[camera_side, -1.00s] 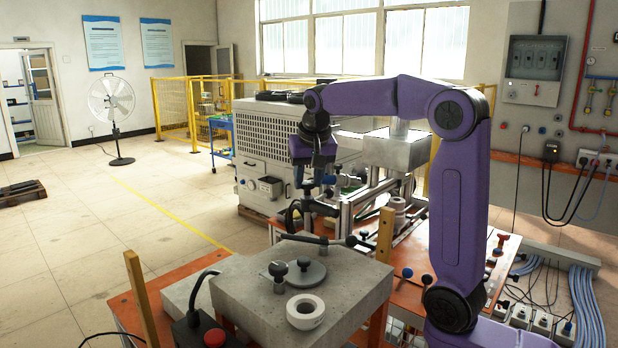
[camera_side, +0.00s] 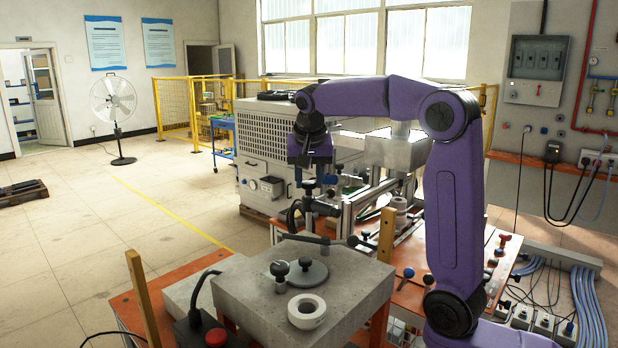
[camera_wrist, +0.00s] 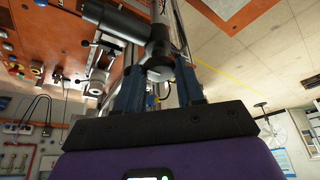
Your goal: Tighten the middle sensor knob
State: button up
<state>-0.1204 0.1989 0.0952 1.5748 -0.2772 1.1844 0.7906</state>
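My gripper (camera_side: 311,172) points down at the dark sensor fixture (camera_side: 318,207), left of the metal frame in the side view. In the wrist view my gripper (camera_wrist: 158,72) has its two blue fingers spread apart. A round grey-ended knob (camera_wrist: 160,74) on a dark cylindrical body (camera_wrist: 130,24) shows between the fingertips, with gaps on both sides. It looks like the middle sensor knob, but I cannot tell for certain. In the side view a small knob (camera_side: 309,187) shows just below the fingers. Whether the fingers reach around it is unclear.
A concrete-like block (camera_side: 350,283) stands in front, with a grey disc (camera_side: 310,273), a white ring (camera_side: 306,311) and a black bar handle (camera_side: 303,239). A large perforated machine (camera_side: 262,150) stands behind. The orange bench (camera_side: 412,291) carries other knobs.

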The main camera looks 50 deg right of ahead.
jog(key=o, duration=0.4)
jog(key=shift+r, duration=0.1)
jog(key=v, duration=1.7)
jog(key=shift+s, duration=0.2)
jog(key=shift+a, duration=0.1)
